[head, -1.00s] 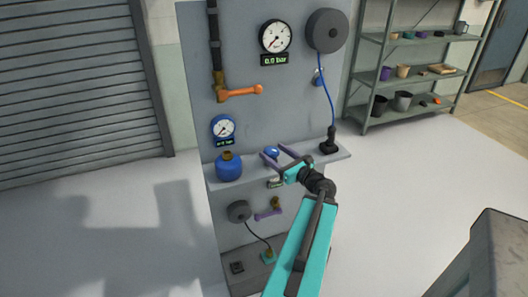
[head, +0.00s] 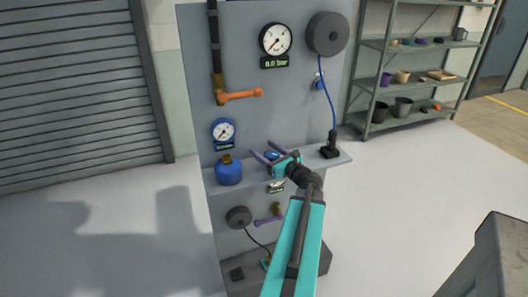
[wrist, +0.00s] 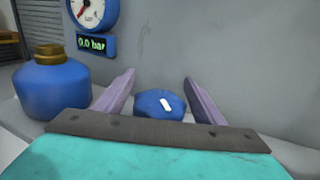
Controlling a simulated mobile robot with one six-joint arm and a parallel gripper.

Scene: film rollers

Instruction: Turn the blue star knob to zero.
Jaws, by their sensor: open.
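The blue knob (wrist: 160,104) with a white mark shows in the wrist view, low against the grey panel, between my two purple fingers and ahead of them. In the head view the knob (head: 271,155) is partly hidden by my gripper. My gripper (head: 263,150) is open, its fingers pointing at the panel, one on each side of the knob; the wrist view also shows my gripper (wrist: 159,76). I cannot tell whether the fingers touch the knob. The white mark on it is tilted slightly.
A blue bottle (head: 229,170) stands on the shelf left of my gripper. A small blue gauge (head: 223,131) is above it, reading about zero. A black joystick-like handle (head: 331,147) stands at right. An orange lever (head: 240,95) and large gauge (head: 275,39) are higher up.

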